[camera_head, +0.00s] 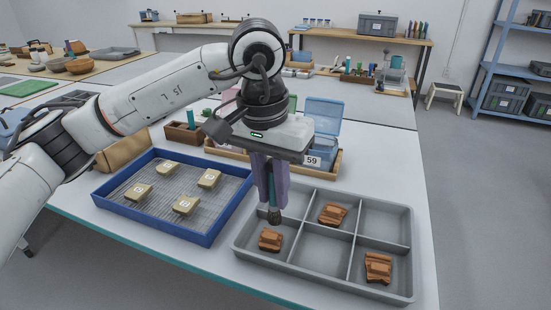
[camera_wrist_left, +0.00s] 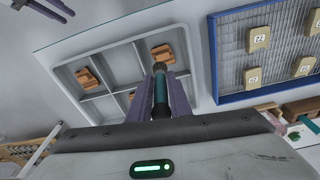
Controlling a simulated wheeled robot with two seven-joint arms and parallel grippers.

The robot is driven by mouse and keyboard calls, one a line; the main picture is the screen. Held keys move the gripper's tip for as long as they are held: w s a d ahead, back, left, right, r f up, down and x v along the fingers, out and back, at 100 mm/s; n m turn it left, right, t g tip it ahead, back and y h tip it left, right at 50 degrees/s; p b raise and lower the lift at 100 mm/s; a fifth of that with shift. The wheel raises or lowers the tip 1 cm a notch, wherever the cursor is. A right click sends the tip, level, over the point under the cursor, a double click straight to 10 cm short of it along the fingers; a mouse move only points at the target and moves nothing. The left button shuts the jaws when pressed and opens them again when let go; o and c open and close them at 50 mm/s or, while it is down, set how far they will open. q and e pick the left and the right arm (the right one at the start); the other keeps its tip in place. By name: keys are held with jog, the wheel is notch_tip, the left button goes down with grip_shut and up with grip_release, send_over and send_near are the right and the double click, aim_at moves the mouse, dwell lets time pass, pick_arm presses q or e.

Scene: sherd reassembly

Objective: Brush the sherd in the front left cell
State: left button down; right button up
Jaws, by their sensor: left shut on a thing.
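A grey tray (camera_head: 322,261) with six cells holds three reddish-brown sherds. One sherd (camera_head: 270,240) lies in the front left cell; it also shows in the wrist view (camera_wrist_left: 162,51). Others lie in the back middle cell (camera_head: 332,213) and front right cell (camera_head: 378,267). My left gripper (camera_head: 272,198) points down over the tray's left part, its purple fingers shut on a dark brush with a teal handle (camera_wrist_left: 160,90). The brush tip (camera_head: 274,217) is close to the front left sherd; I cannot tell whether they touch. My right gripper (camera_wrist_left: 68,17) shows at the wrist view's top left, fingers apart.
A blue tray (camera_head: 150,228) with several numbered tan pieces stands left of the grey tray. Behind the grey tray are a wooden holder (camera_head: 325,172) with a 59 label and a clear blue box (camera_head: 322,118). The table edge runs close in front and at right.

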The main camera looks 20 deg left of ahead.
pick_arm(q)
notch_tip(320, 180, up, 2)
jog(key=shift+p, duration=0.45)
jog(key=shift+r+p, duration=0.9)
jog(key=shift+r, duration=0.5)
jog(key=shift+f, duration=0.15)
